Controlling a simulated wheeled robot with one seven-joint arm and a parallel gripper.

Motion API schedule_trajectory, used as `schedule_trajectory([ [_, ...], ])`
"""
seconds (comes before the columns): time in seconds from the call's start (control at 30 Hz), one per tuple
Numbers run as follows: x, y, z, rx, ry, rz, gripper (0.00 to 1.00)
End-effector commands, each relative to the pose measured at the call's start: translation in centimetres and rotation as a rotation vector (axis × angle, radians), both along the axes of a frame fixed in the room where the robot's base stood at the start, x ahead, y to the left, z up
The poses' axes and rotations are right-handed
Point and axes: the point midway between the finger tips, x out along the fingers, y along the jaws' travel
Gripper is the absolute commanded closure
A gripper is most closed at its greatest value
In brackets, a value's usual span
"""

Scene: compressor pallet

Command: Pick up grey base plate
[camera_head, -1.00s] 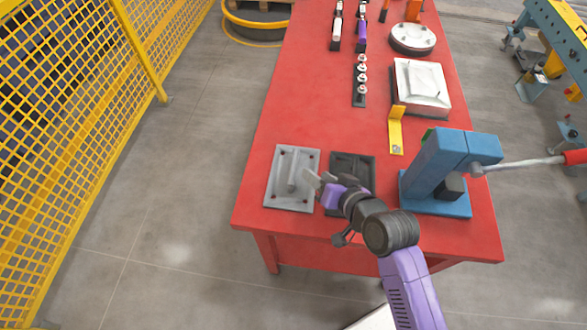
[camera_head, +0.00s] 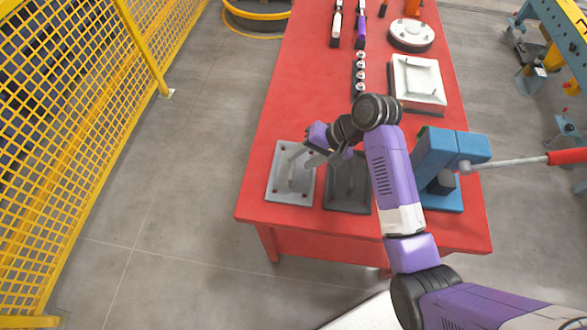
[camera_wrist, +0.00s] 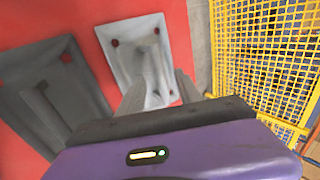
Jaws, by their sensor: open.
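The grey base plate (camera_head: 282,186) lies flat at the near left corner of the red table, with a raised rib and red-ringed holes. It also shows in the wrist view (camera_wrist: 120,52), with its rib ahead of and between my fingers. My gripper (camera_head: 306,158) is open and empty, above the plate's right side near the rib. The fingers also show in the wrist view (camera_wrist: 158,93). They partly cover the plate, and I cannot tell whether they touch it.
A dark plate (camera_head: 348,198) with a similar rib lies just right of the grey one. A blue press (camera_head: 440,160) with a long lever stands further right. A white tray-like part (camera_head: 418,82) lies behind. The table's left edge is clear; yellow fencing (camera_head: 70,110) stands beyond it.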

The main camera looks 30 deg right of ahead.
Motion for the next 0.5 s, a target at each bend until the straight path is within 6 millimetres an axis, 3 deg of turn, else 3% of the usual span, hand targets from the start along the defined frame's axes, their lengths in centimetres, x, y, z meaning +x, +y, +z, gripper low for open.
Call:
schedule_trajectory([
  [0.3, 1.8, 1.3, -3.3, -0.001, 0.0, 0.001, 0.59],
  [0.5, 2.1, 1.7, -4.2, -0.002, -0.001, 0.0, 0.59],
])
